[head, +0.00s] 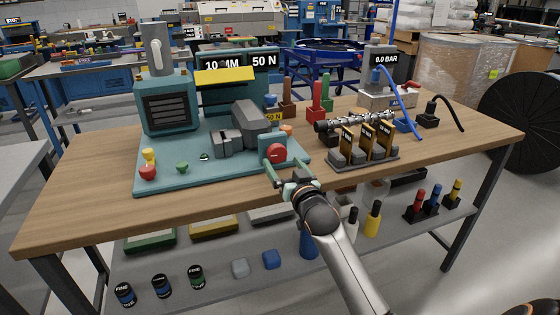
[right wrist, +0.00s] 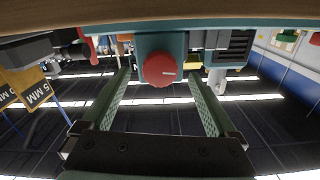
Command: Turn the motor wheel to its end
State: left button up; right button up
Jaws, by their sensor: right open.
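The motor wheel (head: 277,152) is a round red knob on the front of a teal block at the right end of the teal machine (head: 150,178). In the right wrist view the wheel (right wrist: 159,70) is centred, with a short pale mark on its right half. My right gripper (head: 285,172) is open and empty, just in front of the wheel at the table's front edge. In the right wrist view its two green ribbed fingers (right wrist: 160,88) point at the wheel, one on each side, with gaps between. My left gripper is not in view.
Right of the wheel stands a rack of yellow-and-black "MM" tags (head: 363,160) under a dark shaft. Red and green handles (head: 316,100) stand behind. A shelf (head: 250,290) below holds jars and blocks. The wooden tabletop (head: 440,150) is clear at the right front.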

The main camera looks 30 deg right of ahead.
aim_at(276, 152)
jog(key=shift+x, duration=1.45)
jog(key=c, duration=1.4)
